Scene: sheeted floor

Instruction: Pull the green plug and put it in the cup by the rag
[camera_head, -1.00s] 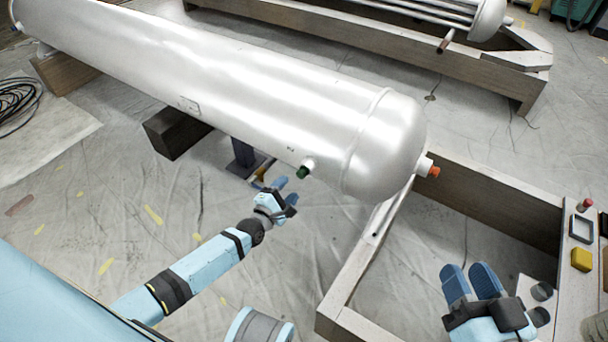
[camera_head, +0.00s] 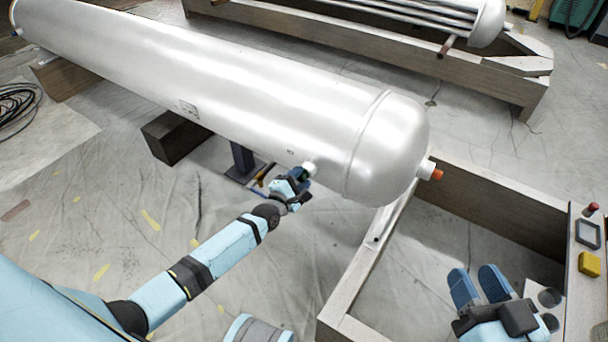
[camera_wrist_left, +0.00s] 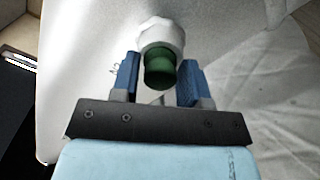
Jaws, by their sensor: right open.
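The green plug (camera_wrist_left: 160,72) sits in a white fitting (camera_wrist_left: 161,34) on the underside of the silver tank (camera_head: 250,95). In the head view the fingers mostly hide the plug. My right gripper (camera_head: 480,286) is open and empty over the frame at lower right. I cannot make out the cup or the rag.
An orange plug (camera_head: 437,174) sticks out of the tank's end. A wooden frame (camera_head: 350,285) lies below it. A panel (camera_head: 583,290) with a red knob and a yellow block is at the right edge.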

